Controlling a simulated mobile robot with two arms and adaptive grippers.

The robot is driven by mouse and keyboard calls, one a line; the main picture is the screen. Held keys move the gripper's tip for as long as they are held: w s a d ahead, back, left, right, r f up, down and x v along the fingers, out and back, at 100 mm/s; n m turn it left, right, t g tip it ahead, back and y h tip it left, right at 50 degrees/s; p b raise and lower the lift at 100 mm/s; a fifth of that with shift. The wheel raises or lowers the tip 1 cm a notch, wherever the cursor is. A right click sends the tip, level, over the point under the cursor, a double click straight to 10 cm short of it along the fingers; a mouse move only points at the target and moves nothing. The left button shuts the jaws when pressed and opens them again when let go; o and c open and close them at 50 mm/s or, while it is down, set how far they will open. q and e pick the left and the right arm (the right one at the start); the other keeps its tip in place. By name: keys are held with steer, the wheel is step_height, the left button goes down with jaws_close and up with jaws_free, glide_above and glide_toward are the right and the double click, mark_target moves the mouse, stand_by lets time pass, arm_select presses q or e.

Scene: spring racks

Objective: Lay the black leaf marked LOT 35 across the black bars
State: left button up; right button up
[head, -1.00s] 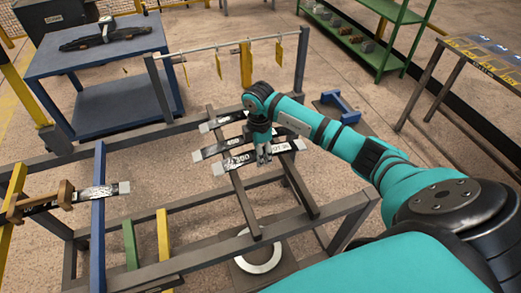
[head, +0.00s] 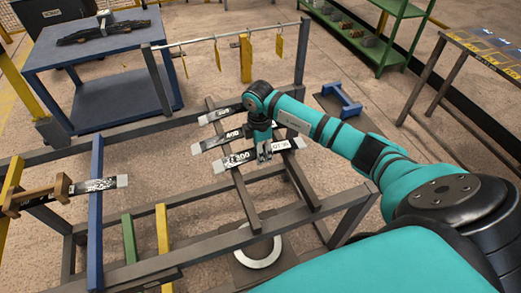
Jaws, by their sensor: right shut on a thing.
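My right gripper (head: 264,155) is shut on the nearest of three dark leaves (head: 238,159), which has pale ends and white marks. The mark near its right end looks like "35" but is too small to read surely. This leaf spans the two black bars (head: 245,192) (head: 300,181); whether it touches them or hangs just above I cannot tell. The middle leaf (head: 232,136) and the far leaf (head: 222,113) lie across the same bars behind it, partly hidden by my gripper and arm. My left gripper is not in view.
At left, another leaf (head: 95,186) with a brown wooden piece (head: 40,195) lies over a blue bar (head: 95,220) and a yellow bar. Hanging yellow tags (head: 279,46) line a rail behind. A blue table (head: 95,75) stands back left, a green shelf (head: 372,50) back right.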

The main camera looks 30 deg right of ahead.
steer(key=shift+f+b, duration=0.45)
steer(key=shift+f, duration=0.2)
steer(key=o, duration=1.4)
steer(key=shift+f, duration=0.1)
step_height(320, 180, up, 12)
steer(key=shift+a+r, duration=0.1)
steer(key=shift+a, duration=0.05)
